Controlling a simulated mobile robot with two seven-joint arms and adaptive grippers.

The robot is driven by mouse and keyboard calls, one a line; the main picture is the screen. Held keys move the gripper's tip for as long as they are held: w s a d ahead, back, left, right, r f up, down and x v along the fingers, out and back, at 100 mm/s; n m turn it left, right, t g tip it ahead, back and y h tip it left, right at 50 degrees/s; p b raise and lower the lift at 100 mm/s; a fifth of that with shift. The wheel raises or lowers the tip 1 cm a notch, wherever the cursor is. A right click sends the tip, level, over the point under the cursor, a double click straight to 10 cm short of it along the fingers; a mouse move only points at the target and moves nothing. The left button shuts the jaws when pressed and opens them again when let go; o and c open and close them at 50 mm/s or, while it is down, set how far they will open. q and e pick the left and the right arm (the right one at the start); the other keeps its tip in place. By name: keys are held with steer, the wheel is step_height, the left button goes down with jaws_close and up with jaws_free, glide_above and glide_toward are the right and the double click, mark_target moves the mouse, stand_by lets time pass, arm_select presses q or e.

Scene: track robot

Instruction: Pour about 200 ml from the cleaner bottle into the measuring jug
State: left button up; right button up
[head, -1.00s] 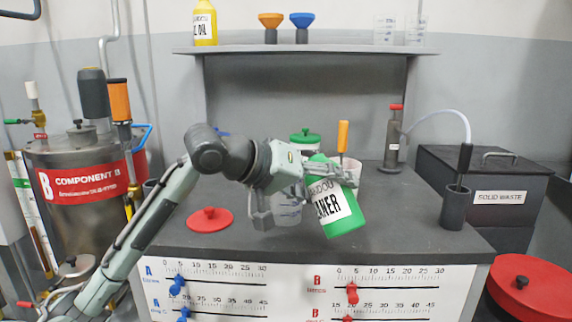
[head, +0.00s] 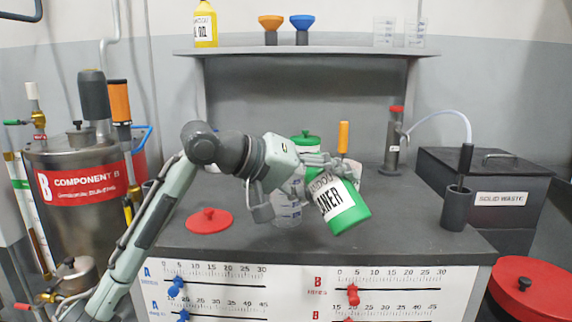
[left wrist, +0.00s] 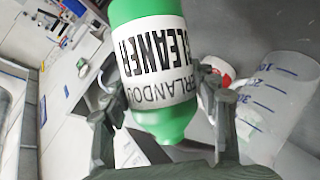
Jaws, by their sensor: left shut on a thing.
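The green cleaner bottle (head: 340,203) with a white label is held above the bench, tilted, with its base toward the lower right in the head view. My left gripper (head: 322,172) is shut on it; in the left wrist view the fingers stand on both sides of the bottle (left wrist: 155,60). The clear measuring jug (head: 287,208) stands on the bench just left of the bottle, partly behind my gripper. Its blue marks show in the left wrist view (left wrist: 272,105). My right gripper is not in view.
A red lid (head: 209,221) lies on the bench (head: 400,225) at left. Behind stand a green-lidded container (head: 306,139) and an orange-handled tool (head: 343,138). The front right bench is clear.

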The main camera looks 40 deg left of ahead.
arm_select(q)
steer(key=shift+r, duration=0.3)
